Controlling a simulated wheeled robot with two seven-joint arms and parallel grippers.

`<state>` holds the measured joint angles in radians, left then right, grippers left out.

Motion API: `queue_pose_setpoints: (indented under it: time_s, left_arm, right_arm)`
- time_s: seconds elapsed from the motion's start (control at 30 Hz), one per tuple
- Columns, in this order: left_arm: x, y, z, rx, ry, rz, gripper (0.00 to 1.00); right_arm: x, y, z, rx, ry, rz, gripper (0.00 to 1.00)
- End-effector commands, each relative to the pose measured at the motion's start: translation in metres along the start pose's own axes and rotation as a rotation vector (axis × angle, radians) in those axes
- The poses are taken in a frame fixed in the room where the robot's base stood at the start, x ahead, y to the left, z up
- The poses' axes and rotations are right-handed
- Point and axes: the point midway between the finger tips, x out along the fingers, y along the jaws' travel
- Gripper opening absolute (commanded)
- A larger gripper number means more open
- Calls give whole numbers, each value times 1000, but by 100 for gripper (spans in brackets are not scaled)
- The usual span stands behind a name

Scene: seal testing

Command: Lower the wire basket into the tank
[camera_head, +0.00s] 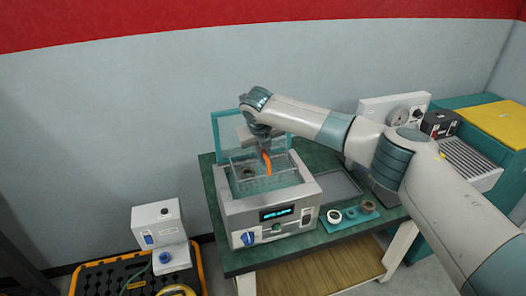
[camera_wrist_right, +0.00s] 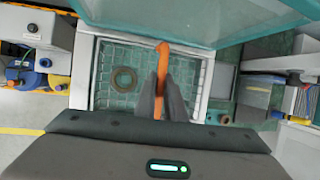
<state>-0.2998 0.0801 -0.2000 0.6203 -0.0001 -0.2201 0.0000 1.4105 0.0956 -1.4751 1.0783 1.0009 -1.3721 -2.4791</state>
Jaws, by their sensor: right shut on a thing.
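The tank (camera_head: 290,200) is a grey box with a display and a blue knob, standing on the green bench. The wire basket (camera_head: 280,178) is a greenish mesh with an orange handle (camera_head: 267,162); it shows at the tank's opening. In the right wrist view the basket (camera_wrist_right: 110,101) lies within the tank's pale rim (camera_wrist_right: 84,60) and holds a brown ring (camera_wrist_right: 124,79). My right gripper (camera_head: 264,150) is shut on the orange handle, above the basket. I cannot tell whether the basket touches the tank floor. My left gripper is not in view.
A clear teal-edged lid (camera_head: 228,128) stands open behind the tank. Right of it are a grey tray (camera_head: 340,184) and a teal holder with several rings (camera_head: 362,216). A white device (camera_head: 160,225) stands at the left on a black and yellow cart.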

Motion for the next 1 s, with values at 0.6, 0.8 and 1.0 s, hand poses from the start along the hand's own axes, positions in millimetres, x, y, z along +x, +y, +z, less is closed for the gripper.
queue_pose_setpoints:
  time_s: [0.6, 0.8, 1.0]
  left_arm:
    - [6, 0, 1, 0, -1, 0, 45]
    - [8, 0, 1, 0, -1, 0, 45]
    - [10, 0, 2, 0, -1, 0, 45]
  right_arm:
    - [23, 5, -10, 0, -1, 0, 0]
    - [31, 7, -13, 0, -1, 1, 0]
    - [38, 8, -16, 0, -1, 1, 0]
